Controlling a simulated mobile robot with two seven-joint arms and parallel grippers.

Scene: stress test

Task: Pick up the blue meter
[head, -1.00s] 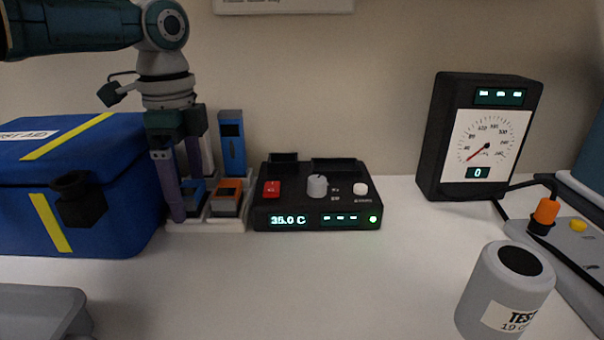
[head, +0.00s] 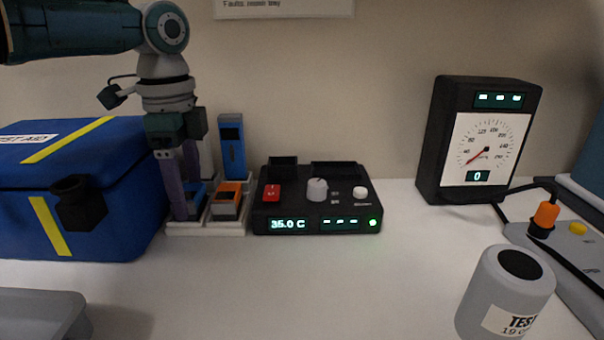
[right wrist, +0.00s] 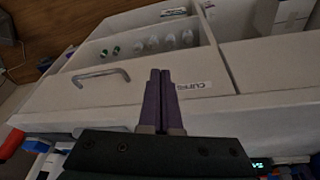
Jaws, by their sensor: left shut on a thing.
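A blue meter (head: 195,197) stands low in the front left slot of a white holder (head: 208,229). My left gripper (head: 186,211) reaches down from above with its purple fingers shut on this meter, whose near side they partly hide. A second blue meter (head: 232,147) stands upright in the back right slot, apart from the fingers. My right gripper (right wrist: 160,76) shows in the right wrist view with its purple fingers together and nothing seen between them.
An orange-topped meter (head: 227,196) sits in the front right slot. A blue first aid box (head: 90,190) stands close on the left, a black 35.0 C console (head: 317,208) close on the right. A drawer front with a handle (right wrist: 101,75) lies before the right gripper.

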